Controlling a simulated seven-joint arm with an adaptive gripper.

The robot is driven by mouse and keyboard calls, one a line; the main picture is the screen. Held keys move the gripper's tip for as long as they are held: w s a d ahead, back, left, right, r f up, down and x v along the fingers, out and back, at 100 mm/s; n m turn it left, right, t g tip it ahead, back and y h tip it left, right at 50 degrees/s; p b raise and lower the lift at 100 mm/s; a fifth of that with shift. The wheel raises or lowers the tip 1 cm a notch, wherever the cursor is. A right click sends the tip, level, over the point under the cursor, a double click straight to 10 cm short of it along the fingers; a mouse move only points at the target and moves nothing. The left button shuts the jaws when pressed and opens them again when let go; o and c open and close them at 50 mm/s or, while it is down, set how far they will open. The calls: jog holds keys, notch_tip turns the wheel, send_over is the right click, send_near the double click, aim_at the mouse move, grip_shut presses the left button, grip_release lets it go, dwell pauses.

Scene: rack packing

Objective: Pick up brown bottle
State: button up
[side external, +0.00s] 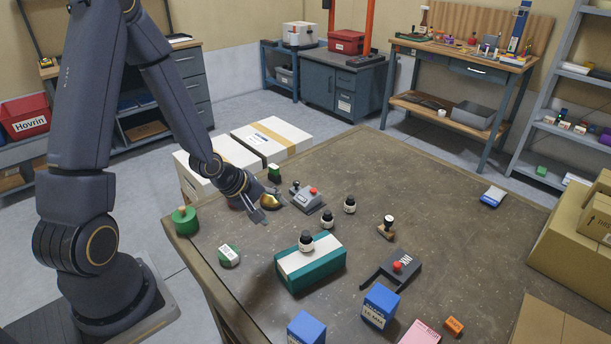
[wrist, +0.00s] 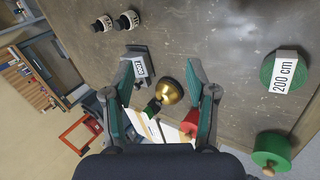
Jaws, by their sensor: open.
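Several small dark bottles with white labels stand on the table in the side view: one at the back (side external: 349,204), one in the middle (side external: 327,217) and one on or just behind the teal and white box (side external: 305,240). Two dark bottles (wrist: 103,23) show at the top left of the wrist view. My gripper (side external: 267,207) is open near the table's far left edge, left of the bottles. In the wrist view, a gold dome-shaped object (wrist: 169,91) shows between the open fingers of my gripper (wrist: 160,72). I cannot tell whether they touch it.
A green round tape (side external: 228,256) and a green cylinder (side external: 185,220) lie to the left.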

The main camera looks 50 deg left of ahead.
notch_tip(320, 180, down, 5)
jog(key=w+d+n+t+h, duration=0.1)
jog(key=d+n+t+h, duration=0.15)
jog(key=n, duration=0.75)
jog(key=n+t+y, duration=0.2)
jog(key=n+t, duration=0.2)
jog(key=n, duration=0.5)
send_near(325, 216)
jog(key=x, duration=0.5)
jog(key=shift+w+d+r, duration=0.15)
jog(key=shift+d, duration=0.2)
jog(key=x, duration=0.3)
jog(key=a+x, duration=0.1)
jog(key=x, duration=0.1)
jog(key=shift+w+d, duration=0.1)
jog(key=shift+w, duration=0.25)
jog(key=shift+s+f, duration=0.1)
jog(key=shift+f, duration=0.15)
grip_shut()
